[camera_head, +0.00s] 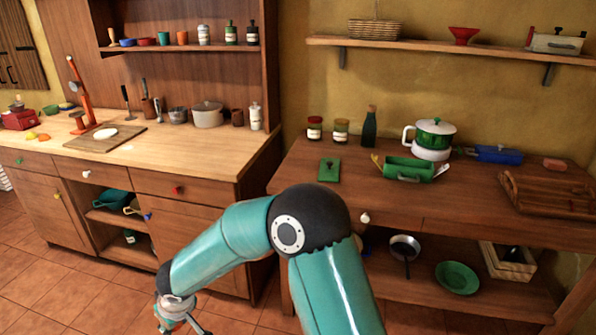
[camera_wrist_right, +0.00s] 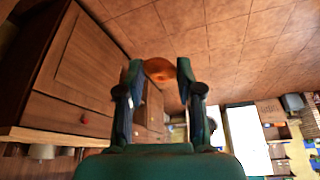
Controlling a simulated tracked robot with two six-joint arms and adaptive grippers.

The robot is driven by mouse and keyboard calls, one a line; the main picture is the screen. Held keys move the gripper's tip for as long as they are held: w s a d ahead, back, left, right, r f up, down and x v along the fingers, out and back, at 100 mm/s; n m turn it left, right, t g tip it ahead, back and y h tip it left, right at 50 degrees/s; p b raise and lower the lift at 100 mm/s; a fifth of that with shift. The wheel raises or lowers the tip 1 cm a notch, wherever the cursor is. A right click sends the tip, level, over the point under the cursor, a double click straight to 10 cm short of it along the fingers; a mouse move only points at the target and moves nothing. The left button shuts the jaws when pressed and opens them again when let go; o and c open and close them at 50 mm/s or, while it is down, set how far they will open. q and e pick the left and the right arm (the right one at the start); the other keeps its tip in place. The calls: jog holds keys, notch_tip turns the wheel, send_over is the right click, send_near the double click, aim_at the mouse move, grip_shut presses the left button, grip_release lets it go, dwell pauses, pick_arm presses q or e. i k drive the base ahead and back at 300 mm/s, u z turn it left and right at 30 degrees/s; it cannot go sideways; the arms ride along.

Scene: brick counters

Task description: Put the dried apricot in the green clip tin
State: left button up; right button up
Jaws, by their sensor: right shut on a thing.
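My right gripper (camera_head: 178,325) hangs low in front of the left cabinets in the head view, partly cut off by the bottom edge. In the right wrist view my right gripper (camera_wrist_right: 158,80) is shut on an orange, rounded piece, the dried apricot (camera_wrist_right: 158,67), held between the fingertips above the tiled floor. My left gripper is not in view.
A flat green piece (camera_head: 329,170) lies left of the tin. A green pot (camera_head: 435,134) on a white base stands behind it, and a blue tin (camera_head: 497,154) and a wooden rack (camera_head: 545,190) are to the right. The counter's front strip is clear.

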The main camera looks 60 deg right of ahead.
aim_at(397, 174)
jog(key=z, duration=0.05)
jog(key=i, duration=0.25)
jog(key=z, duration=1.95)
